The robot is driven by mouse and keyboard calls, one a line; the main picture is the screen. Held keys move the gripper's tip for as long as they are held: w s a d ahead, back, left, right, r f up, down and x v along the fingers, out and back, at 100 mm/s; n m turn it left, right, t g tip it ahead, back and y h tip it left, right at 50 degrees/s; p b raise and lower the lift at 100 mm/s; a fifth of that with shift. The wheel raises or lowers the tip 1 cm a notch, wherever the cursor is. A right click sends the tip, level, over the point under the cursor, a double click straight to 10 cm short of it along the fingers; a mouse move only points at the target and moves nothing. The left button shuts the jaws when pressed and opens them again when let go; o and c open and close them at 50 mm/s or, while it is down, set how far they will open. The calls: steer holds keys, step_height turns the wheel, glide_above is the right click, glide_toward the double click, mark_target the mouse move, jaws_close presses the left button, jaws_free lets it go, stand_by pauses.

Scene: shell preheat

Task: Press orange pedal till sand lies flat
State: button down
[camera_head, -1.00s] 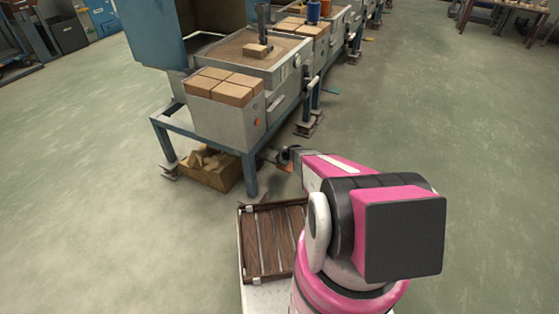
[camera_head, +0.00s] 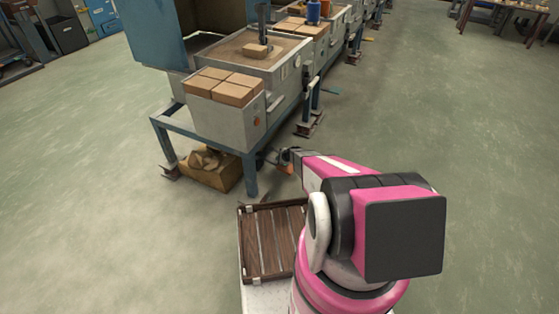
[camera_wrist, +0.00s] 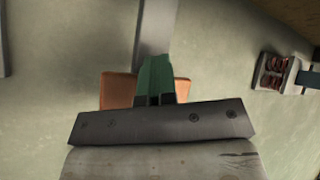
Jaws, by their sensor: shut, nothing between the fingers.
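The orange pedal (camera_wrist: 116,90) lies under my gripper (camera_wrist: 155,64) in the wrist view. Orange shows on both sides of the green fingers, which are shut with nothing between them. The fingers hide the pedal's middle, so I cannot tell whether they touch it or how far down it is. A grey bar runs up from the pedal. In the head view, my gripper is small, low beside the bench's near leg. The sand (camera_head: 226,47) fills an open grey tub on the bench; a block and a dark upright handle stand on it. Its flatness is hard to judge.
A blue-legged bench (camera_head: 251,174) stands close to my gripper. A grey box of tan blocks (camera_head: 222,115) sits at its near end, with a brown bin (camera_head: 208,175) below. A slatted wooden tray (camera_head: 272,250) lies beside my arm. The floor at right is clear.

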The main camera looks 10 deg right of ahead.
steer(key=shift+s+d+f, duration=0.1)
steer(key=shift+d+f, duration=0.1)
steer(key=shift+f, duration=0.9)
stand_by(1.1)
steer(key=shift+r, duration=1.8)
steer(key=shift+a+r, duration=0.2)
steer(key=shift+r, duration=0.9)
steer(key=r, duration=0.5)
steer(key=shift+w+a, duration=0.15)
steer(key=shift+w, duration=0.05)
steer(key=shift+s, duration=0.1)
stand_by(1.2)
